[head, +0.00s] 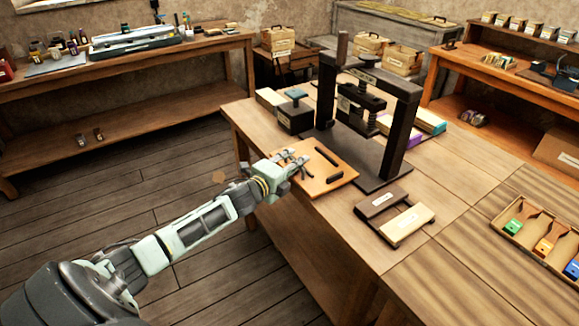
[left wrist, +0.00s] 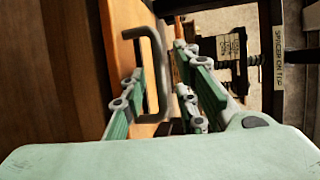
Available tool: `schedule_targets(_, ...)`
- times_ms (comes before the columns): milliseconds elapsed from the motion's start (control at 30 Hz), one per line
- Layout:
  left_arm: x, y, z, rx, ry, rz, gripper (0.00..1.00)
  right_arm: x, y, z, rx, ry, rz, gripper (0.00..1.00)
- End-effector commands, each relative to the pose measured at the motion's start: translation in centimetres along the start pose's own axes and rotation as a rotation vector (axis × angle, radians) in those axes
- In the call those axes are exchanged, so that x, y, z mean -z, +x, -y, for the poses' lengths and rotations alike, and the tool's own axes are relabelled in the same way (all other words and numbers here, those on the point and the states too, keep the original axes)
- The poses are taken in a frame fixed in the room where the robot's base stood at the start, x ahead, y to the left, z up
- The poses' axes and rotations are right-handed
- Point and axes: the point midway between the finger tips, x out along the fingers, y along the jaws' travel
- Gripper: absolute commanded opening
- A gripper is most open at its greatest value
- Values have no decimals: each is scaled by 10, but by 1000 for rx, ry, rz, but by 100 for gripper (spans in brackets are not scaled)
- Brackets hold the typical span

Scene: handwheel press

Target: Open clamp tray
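An orange wooden board (head: 326,178) lies on the table in front of the press, with dark bar handles on top; it looks like the clamp tray, though I read no label on it. My left gripper (head: 294,160) is over the board's left part. In the left wrist view its fingers (left wrist: 165,100) are apart, with a dark handle (left wrist: 158,62) between them and the orange board (left wrist: 124,22) behind. A gap shows between the handle and the right finger; contact with the left finger is unclear. My right gripper is out of view.
The dark press frame (head: 396,130) stands behind the board. A black box (head: 295,117) is at its left. A brown frame with a cream block (head: 407,224) lies to the right, and a tray of coloured blocks (head: 527,212) farther right. Bare tabletop lies between.

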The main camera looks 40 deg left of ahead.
Motion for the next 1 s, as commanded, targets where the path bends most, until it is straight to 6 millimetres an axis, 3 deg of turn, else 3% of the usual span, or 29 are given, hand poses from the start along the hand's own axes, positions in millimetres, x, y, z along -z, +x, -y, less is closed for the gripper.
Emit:
schedule_targets(167, 0, -13, -2, -3, 1, 0, 28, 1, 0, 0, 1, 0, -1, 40)
schedule_targets(700, 1, -94, -1, -3, 0, -1, 28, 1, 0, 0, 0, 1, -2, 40)
schedule_targets(1000, 1, -117, -1, -1, 0, -1, 28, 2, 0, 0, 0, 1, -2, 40)
